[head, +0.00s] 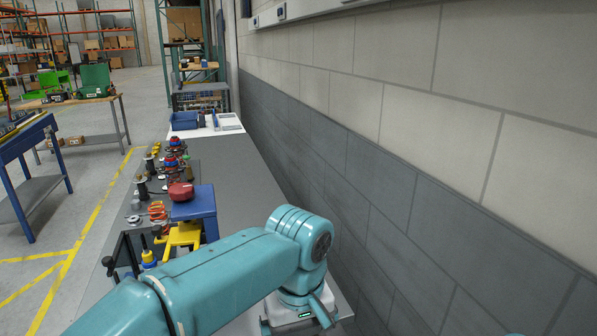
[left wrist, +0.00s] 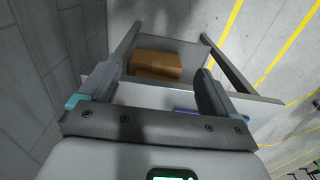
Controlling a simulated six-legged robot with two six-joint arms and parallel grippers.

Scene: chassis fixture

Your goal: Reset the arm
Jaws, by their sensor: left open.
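My teal left arm comes in from the lower left of the head view and bends down at a rounded joint near the wall. Its white gripper body with a small green display (head: 305,313) shows at the bottom, over the bench's near end, partly cut by the frame. In the left wrist view, my left gripper (left wrist: 160,75) has its two dark fingers spread wide, with nothing held between them. My right gripper is not in view; only a sliver of teal shows at the lower right edge of the head view.
A grey bench (head: 240,190) runs along the block wall (head: 400,150), with a red part (head: 181,191) on a blue block, a yellow fixture (head: 183,238) and several small parts. A blue bin (head: 184,121) stands farther back. A cardboard box (left wrist: 155,65) lies beyond my fingers.

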